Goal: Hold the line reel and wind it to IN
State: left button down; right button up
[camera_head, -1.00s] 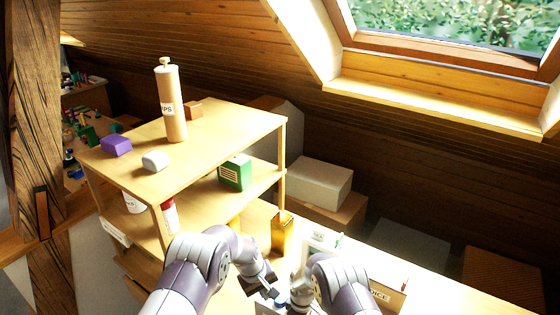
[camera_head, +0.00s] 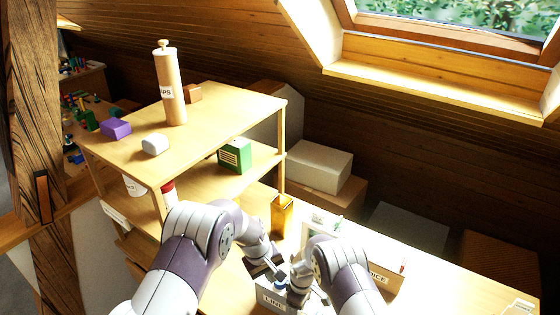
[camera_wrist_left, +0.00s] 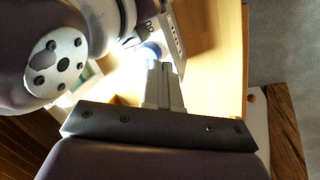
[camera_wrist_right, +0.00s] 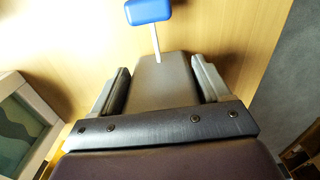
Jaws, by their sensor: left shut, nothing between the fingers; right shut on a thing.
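The line reel (camera_head: 274,301), a pale grey housing marked LINE, stands at the bottom centre of the head view, partly hidden by my arms. My right gripper (camera_head: 301,286) is at its right side. In the right wrist view its fingers (camera_wrist_right: 162,85) stand wide apart, shut on a dark grey body. A blue knob on a thin pale stem (camera_wrist_right: 148,12) shows just beyond. My left gripper (camera_head: 279,275) is shut and empty above the reel. In the left wrist view its closed fingers (camera_wrist_left: 162,85) are close to a blue round part (camera_wrist_left: 153,48). Contact cannot be told. The IN mark is not readable.
A wooden shelf unit (camera_head: 235,96) stands at the left, carrying a tall cylinder (camera_head: 171,90), purple block (camera_head: 115,129) and green box (camera_head: 235,155). An amber container (camera_head: 282,216) stands behind the grippers. A box marked with letters (camera_head: 384,278) is right of my right arm.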

pick_arm(q)
jog(key=x, duration=0.2)
jog(key=a+x, duration=0.1)
jog(key=x, duration=0.1)
jog(key=shift+s+f, duration=0.1)
jog(key=shift+f, duration=0.4)
jog(key=shift+d, duration=0.15)
jog(key=shift+w, duration=0.3)
jog(key=shift+w+a, duration=0.5)
jog(key=shift+w, duration=0.1)
jog(key=shift+w, duration=0.4)
jog(key=shift+a, duration=0.15)
